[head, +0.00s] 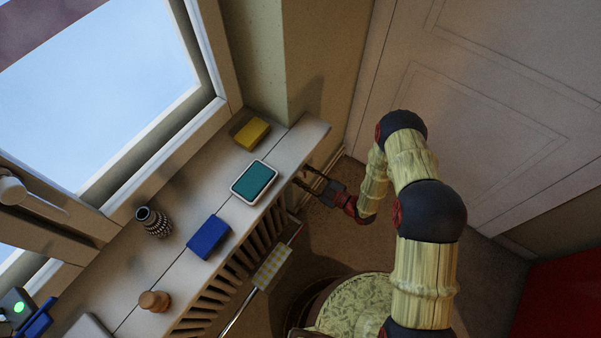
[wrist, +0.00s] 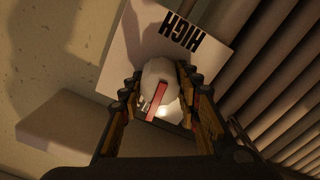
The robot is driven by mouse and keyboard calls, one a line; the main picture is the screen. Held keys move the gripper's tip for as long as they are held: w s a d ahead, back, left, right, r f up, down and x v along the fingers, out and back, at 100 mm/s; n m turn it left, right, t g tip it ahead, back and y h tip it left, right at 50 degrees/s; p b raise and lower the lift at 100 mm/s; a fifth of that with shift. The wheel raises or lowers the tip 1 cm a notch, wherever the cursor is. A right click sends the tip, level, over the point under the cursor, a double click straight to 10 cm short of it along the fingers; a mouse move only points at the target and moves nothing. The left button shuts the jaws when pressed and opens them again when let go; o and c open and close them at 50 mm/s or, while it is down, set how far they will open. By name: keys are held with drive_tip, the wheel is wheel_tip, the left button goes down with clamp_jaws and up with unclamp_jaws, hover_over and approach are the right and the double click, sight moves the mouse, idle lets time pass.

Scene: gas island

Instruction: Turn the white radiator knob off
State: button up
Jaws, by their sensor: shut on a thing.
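The white radiator knob (wrist: 160,78) sits in the middle of the wrist view, in front of a white plate marked HIGH (wrist: 181,38), whose lettering appears upside down. A red pointer mark runs along the knob's face, toward the lower part of the picture. My gripper (wrist: 158,88) has a finger on each side of the knob and is shut on it. In the head view my gripper (head: 318,188) reaches under the right end of the window sill, beside the radiator. The knob is hidden there.
The slatted radiator (head: 235,272) runs below the sill (head: 185,257). On the sill are a yellow block (head: 252,133), a teal-topped tray (head: 254,181), a blue block (head: 209,238) and a patterned vase (head: 153,222). A checkered flyswatter-like paddle (head: 272,268) and a round patterned seat (head: 350,305) are near.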

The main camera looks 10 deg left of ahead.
drive_tip(key=shift+m, duration=0.7)
drive_tip(key=shift+f, duration=0.1)
drive_tip(key=o, duration=1.1)
drive_tip(key=shift+o, duration=0.3)
drive_tip(key=v, duration=1.2)
